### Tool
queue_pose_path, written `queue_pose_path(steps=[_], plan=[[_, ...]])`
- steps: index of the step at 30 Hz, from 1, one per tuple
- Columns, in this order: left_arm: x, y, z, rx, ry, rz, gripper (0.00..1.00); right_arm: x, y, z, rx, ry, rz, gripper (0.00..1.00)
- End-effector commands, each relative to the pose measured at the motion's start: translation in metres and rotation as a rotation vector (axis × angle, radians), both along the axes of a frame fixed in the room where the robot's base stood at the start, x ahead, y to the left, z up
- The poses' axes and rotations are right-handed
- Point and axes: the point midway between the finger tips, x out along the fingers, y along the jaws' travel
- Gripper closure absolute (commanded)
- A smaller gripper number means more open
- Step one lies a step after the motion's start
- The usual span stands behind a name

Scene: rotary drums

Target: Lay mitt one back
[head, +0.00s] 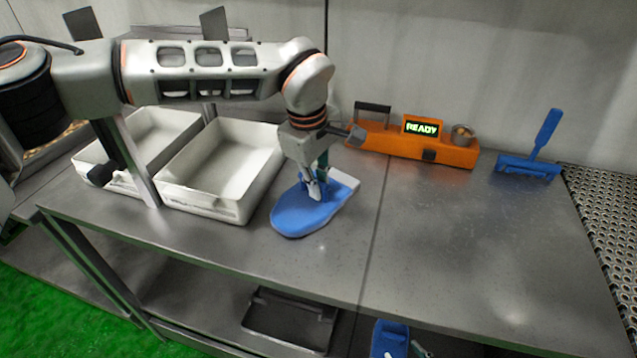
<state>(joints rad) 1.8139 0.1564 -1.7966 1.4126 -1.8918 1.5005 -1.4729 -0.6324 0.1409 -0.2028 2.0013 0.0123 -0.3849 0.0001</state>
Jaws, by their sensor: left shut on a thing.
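A blue mitt (297,214) with a pale cuff (343,183) is on the grey metal table, right of the white bins. It lies flat on the tabletop or just above it; I cannot tell which. Its rounded end points to the front left. My left gripper (314,194) comes down from above and is shut on the mitt near its middle. The fingers hide a small part of the mitt. My right gripper is not in view.
Two white bins (247,208) stand to the left. An orange box (455,157) with a READY display and a blue scraper-like tool (528,167) are at the back. The table's right half (470,240) is clear. A blue object (388,340) shows below the front edge.

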Motion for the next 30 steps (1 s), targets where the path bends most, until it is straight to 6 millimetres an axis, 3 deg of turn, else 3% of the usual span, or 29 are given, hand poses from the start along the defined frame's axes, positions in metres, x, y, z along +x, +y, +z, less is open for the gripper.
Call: queue_pose_path(steps=[1, 3, 4, 17, 30], plan=[[0.0, 0.0, -0.002, 0.001, 0.001, 0.0, 1.0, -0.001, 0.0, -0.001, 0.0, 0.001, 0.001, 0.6], [0.0, 0.0, -0.002, 0.001, 0.001, 0.0, 0.76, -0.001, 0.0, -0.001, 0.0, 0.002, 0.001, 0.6], [0.0, 0.0, -0.002, 0.001, 0.001, 0.0, 0.72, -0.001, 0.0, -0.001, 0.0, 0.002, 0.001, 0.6], [0.0, 0.0, 0.005, 0.0, -0.002, -0.001, 0.72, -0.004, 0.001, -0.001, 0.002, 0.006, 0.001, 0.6], [-0.01, 0.009, 0.086, 0.001, -0.003, 0.0, 0.72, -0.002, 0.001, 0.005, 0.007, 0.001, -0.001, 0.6]])
